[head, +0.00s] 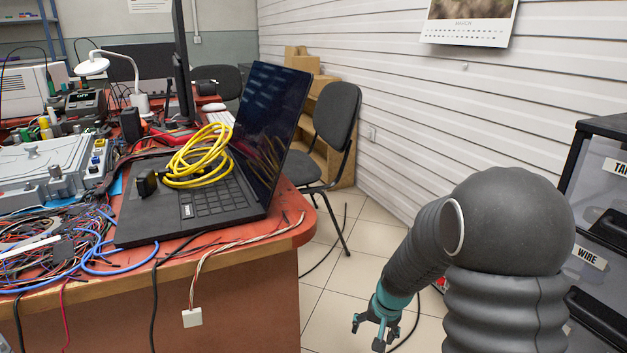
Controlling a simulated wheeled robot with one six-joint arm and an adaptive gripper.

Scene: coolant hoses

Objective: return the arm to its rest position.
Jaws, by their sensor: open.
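My gripper (371,331) shows at the lower middle right of the head view, at the end of my dark grey ribbed arm. It points down over the tiled floor, to the right of the red table (265,285) and apart from it. The fingers are open, with nothing seen between them. My arm is bent, with its elbow high at the right and its forearm sloping down to the left. No coolant hoses can be made out.
An open laptop (222,207) with a coiled yellow cable (197,158) stands near the table's right edge. Tangled wires (50,245) lie at the left. A grey chair (337,117) stands behind. Drawers (600,215) stand close on the right. Floor tiles (325,310) are mostly clear.

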